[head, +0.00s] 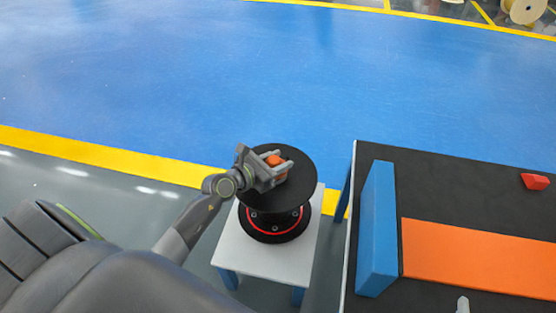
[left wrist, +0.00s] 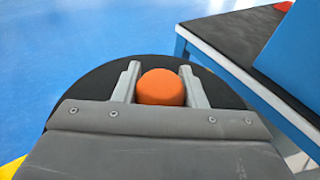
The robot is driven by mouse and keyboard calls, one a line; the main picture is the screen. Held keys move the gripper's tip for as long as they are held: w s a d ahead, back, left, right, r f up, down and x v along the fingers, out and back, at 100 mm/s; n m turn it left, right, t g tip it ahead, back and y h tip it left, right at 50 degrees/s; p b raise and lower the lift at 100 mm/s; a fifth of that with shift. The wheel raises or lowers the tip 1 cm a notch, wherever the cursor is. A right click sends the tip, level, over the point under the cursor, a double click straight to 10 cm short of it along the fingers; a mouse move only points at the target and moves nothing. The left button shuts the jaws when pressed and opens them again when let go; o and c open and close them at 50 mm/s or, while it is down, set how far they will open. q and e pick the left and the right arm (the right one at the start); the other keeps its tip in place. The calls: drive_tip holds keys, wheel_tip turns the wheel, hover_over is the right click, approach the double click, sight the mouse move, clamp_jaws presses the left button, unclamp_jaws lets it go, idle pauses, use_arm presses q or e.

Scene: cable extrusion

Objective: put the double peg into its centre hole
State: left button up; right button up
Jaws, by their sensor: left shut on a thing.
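The double peg (head: 274,160) shows as an orange piece between the fingers of my left gripper (head: 282,169). The gripper is shut on it, above the round black disc (head: 298,196). In the left wrist view, the rounded orange top of the peg (left wrist: 161,87) sits between the two grey fingers (left wrist: 160,85), with the black disc (left wrist: 85,88) behind. The peg's lower part is hidden, and I cannot tell whether it touches the disc. The centre hole is not visible; gripper and peg cover the disc's middle.
The disc stands on a red-ringed black base (head: 273,231) on a white stand (head: 265,262). To the right, a black-topped table (head: 450,180) carries a blue block (head: 378,225), an orange slab (head: 475,255) and a red piece (head: 535,181). The blue floor behind is clear.

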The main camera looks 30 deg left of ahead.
use_arm(q)
drive_tip(key=shift+f+b, duration=0.65)
drive_tip(key=shift+f, duration=0.15)
drive_tip(key=o, duration=0.7)
drive_tip(key=shift+o, duration=0.2)
drive_tip(key=shift+s, duration=0.1)
drive_tip(key=shift+p+v, duration=0.85)
drive_tip(key=shift+v, duration=1.85)
drive_tip(key=shift+p+v, duration=0.3)
drive_tip(key=shift+v, duration=2.45)
